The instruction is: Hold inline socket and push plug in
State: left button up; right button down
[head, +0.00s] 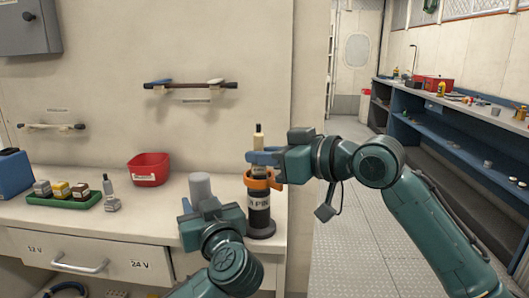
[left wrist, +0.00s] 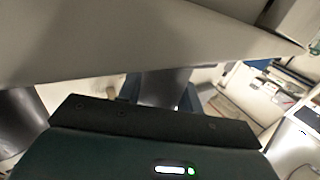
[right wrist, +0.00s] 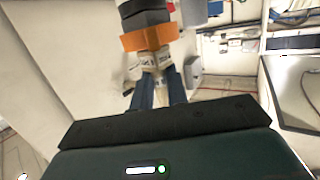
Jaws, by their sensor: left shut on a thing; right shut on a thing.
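My left gripper (head: 193,205) is shut on a plain grey cylinder (head: 200,186) at the counter's front right. The cylinder also shows between the fingers in the left wrist view (left wrist: 165,86). My right gripper (head: 264,158) is shut on a connector with a pale, labelled body and beige top (head: 258,140). Its pale body shows at the fingertips in the right wrist view (right wrist: 150,62). It is just above or at an orange collar (head: 262,181) on a black labelled stand (head: 259,208). Whether the connector sits in the collar is hard to tell. Which piece is socket or plug is unclear.
A green tray (head: 78,203) holds several coloured connector blocks, with a grey connector (head: 112,200) beside it. A red bin (head: 148,169) stands behind on the counter. Two bars are mounted on the wall. Open floor lies right of the counter.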

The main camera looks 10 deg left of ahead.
jog(key=shift+f, duration=0.4)
jog(key=shift+r, duration=0.1)
jog(key=shift+r, duration=0.35)
dwell(0.9)
jog(key=shift+f, duration=0.5)
jog(key=shift+r, duration=0.15)
jog(key=shift+r, duration=0.3)
jog(key=shift+f, duration=0.35)
dwell(1.6)
jog(key=shift+r, duration=2.45)
